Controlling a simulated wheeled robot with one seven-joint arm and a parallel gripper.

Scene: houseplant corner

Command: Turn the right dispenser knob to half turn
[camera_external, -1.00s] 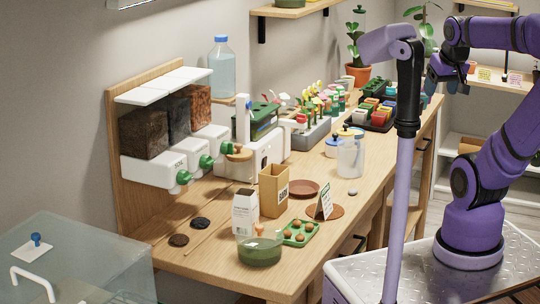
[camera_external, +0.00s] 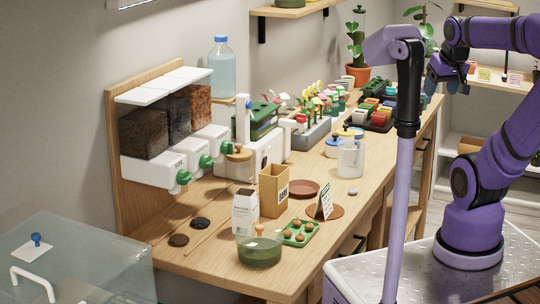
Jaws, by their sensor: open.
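The dispenser (camera_external: 155,174) is a white housing on a wooden back panel at the left of the bench. It has a row of green knobs, and the right knob (camera_external: 228,148) is the farthest one along the row. The middle knob (camera_external: 206,161) and the left knob (camera_external: 183,177) are nearer the camera. The exact angle of the right knob is too small to tell. My gripper (camera_external: 436,80) is open at the upper right, raised and well apart from the dispenser.
A clear bottle (camera_external: 222,68) stands behind the dispenser. A white machine (camera_external: 262,152), a cardboard box (camera_external: 273,190) and a clear pitcher (camera_external: 350,158) stand on the bench. Bench space in front of the dispenser is partly free.

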